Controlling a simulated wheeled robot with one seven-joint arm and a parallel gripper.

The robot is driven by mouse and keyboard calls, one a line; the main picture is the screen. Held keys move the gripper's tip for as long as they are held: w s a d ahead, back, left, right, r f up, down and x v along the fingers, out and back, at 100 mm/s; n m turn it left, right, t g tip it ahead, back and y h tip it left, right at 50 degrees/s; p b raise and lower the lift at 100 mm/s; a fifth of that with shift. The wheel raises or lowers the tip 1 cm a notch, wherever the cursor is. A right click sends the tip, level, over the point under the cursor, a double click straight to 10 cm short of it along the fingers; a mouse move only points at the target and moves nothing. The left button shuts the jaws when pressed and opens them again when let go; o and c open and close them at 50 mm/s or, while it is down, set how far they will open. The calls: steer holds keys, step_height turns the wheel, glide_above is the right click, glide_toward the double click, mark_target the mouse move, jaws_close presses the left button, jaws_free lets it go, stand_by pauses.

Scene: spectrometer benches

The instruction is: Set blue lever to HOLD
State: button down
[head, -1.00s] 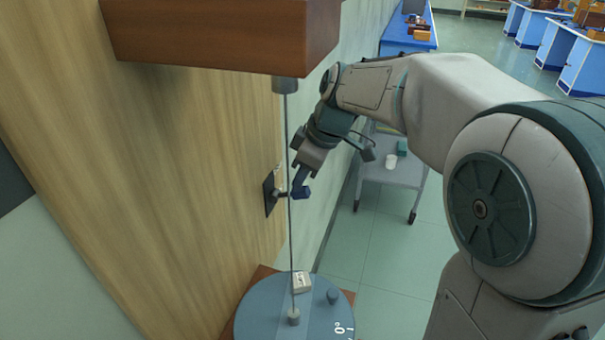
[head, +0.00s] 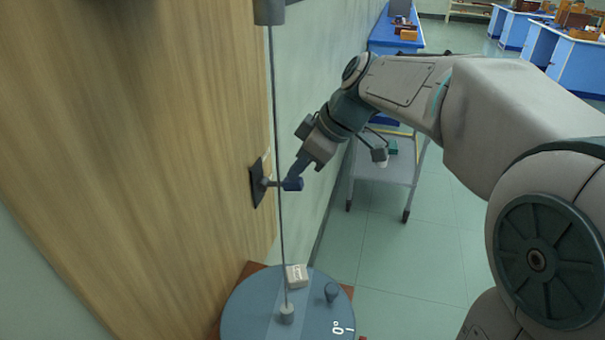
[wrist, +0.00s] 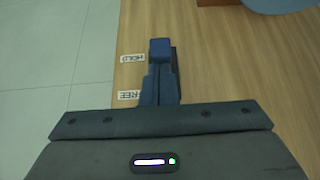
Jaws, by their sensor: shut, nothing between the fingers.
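The blue lever (head: 292,184) sticks out from a dark plate (head: 257,183) on the upright wooden panel. In the wrist view the lever's blue end (wrist: 160,48) is beside the HOLD label (wrist: 132,58). The FREE label (wrist: 129,95) is nearer my wrist. My gripper (head: 299,171) is shut and empty, its fingertips at the upper side of the lever's end. In the wrist view my gripper (wrist: 160,70) lines up with the lever and hides part of it. I cannot tell whether the fingers touch it.
A thin rod (head: 274,120) hangs in front of the panel, over a round blue-grey disc (head: 250,308) with a small white block (head: 296,275) on it. A grey cart (head: 385,170) stands behind my arm. Blue benches (head: 575,68) are farther back.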

mark_target(302, 182)
steer(key=shift+s+d+f+t+y+b, duration=0.15)
steer(key=shift+f+y+b, duration=0.3)
steer(key=shift+b, duration=0.85)
steer(key=shift+w+d+f+t+y+b, duration=0.15)
steer(key=shift+f+y+b, duration=0.3)
steer(key=shift+b, duration=0.85)
steer(key=shift+s+d+f+t+y+b, duration=0.15)
steer(key=shift+d+f+y+b, duration=0.3)
steer(key=shift+b, duration=0.85)
steer(key=y+b, duration=0.1)
steer(key=b, duration=0.1)
steer(key=y+b, duration=0.1)
steer(key=b, duration=0.2)
steer(key=shift+s+f+t+b, duration=0.1)
steer(key=shift+f+t+b, duration=0.15)
steer(key=shift+f+b, duration=0.1)
steer(key=shift+r+p, duration=0.35)
steer(key=shift+r, duration=0.4)
